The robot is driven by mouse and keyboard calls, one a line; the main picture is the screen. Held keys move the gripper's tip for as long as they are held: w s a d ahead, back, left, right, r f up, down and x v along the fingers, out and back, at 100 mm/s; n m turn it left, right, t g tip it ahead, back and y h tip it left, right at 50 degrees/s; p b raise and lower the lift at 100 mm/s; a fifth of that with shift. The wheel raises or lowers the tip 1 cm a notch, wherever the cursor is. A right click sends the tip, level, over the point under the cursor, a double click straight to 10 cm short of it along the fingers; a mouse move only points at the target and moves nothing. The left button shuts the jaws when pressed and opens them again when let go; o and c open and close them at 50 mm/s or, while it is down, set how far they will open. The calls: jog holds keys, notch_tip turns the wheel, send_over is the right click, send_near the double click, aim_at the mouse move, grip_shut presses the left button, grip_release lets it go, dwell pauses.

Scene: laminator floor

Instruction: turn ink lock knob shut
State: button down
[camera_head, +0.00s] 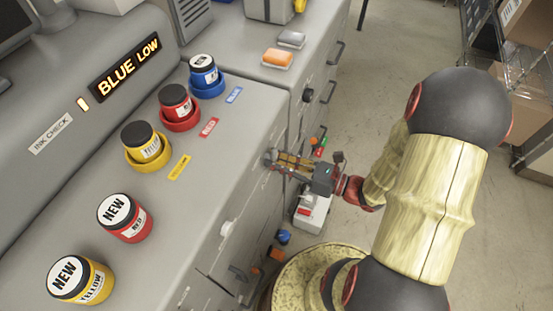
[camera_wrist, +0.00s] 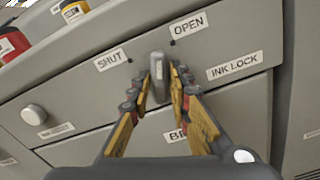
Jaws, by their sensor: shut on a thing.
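The ink lock knob (camera_wrist: 157,72) is a grey lever-shaped handle on a grey panel in the wrist view. Its upper end points up, between the SHUT label (camera_wrist: 110,60) on the left and the OPEN label (camera_wrist: 188,26) on the upper right. The INK LOCK label (camera_wrist: 234,66) is to its right. My gripper (camera_wrist: 155,84) has one finger on each side of the knob and is shut on it. In the head view my gripper (camera_head: 270,158) reaches the cabinet front, and I cannot make out the knob there.
A round white knob (camera_wrist: 34,114) sits at the left of the panel. On the machine top stand blue (camera_head: 204,76), red (camera_head: 178,107) and yellow (camera_head: 146,147) ink jars in coloured rings, plus two NEW jars. A display (camera_head: 125,66) reads BLUE LOW. Open floor lies right of the cabinet.

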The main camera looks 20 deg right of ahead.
jog(key=shift+w+d+n+b, duration=0.1)
jog(key=shift+n+b, duration=0.65)
jog(key=shift+n, duration=2.45)
jog(key=shift+w+d+n+b, duration=0.1)
jog(key=shift+n+b, duration=0.6)
jog(key=shift+n, duration=2.5)
jog(key=c, duration=1.7)
grip_release()
jog(key=shift+o, duration=0.2)
jog(key=shift+s, duration=0.1)
jog(key=v, duration=1.2)
